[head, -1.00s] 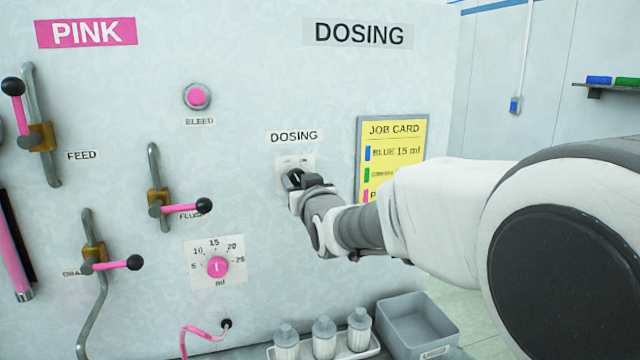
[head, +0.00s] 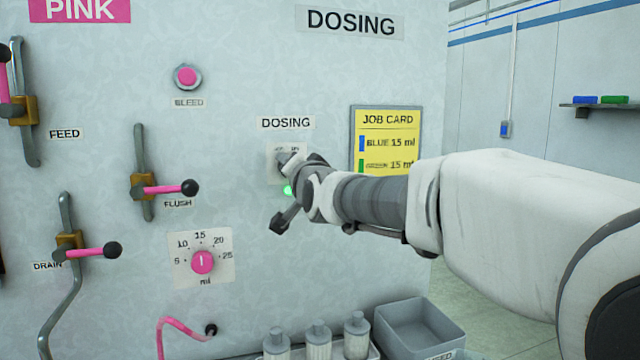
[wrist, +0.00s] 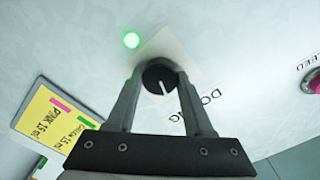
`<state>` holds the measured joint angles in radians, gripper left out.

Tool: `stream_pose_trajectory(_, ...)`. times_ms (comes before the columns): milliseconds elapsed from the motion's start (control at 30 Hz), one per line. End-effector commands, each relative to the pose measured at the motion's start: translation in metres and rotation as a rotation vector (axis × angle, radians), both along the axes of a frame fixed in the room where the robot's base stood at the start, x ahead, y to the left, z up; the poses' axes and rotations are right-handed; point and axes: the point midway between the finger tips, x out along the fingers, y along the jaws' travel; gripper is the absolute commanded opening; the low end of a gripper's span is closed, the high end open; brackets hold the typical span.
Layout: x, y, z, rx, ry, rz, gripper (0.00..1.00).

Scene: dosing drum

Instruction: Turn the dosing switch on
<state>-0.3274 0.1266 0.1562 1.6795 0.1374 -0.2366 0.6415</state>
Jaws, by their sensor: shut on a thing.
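The dosing switch is a round black knob with a white pointer line, on a pale square plate below the DOSING label (head: 286,123). In the wrist view the knob (wrist: 160,78) sits between the two fingers of my gripper (wrist: 158,85), which is shut on it. In the head view my gripper (head: 287,160) is at the switch plate (head: 273,165) and mostly hides the knob. A green lamp (wrist: 131,40) beside the plate is lit; it also shows in the head view (head: 288,189), just below the plate.
A yellow job card (head: 388,138) hangs right of the switch, partly behind my arm. On the left are the feed, flush (head: 165,188) and drain (head: 90,252) levers, a pink bleed button (head: 186,77) and a pink ml dial (head: 203,262). Bottles (head: 318,340) and a grey bin (head: 415,328) stand below.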

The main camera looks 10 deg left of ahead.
Motion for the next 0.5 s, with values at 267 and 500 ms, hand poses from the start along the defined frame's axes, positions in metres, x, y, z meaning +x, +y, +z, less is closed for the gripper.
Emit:
stream_pose_trajectory(267, 0.0001, -0.0003, -0.0015, 0.136, 0.063, 0.000, 0.00)
stream_pose_trajectory(500, 0.0002, -0.0003, -0.0004, 0.186, 0.088, 0.000, 0.00)
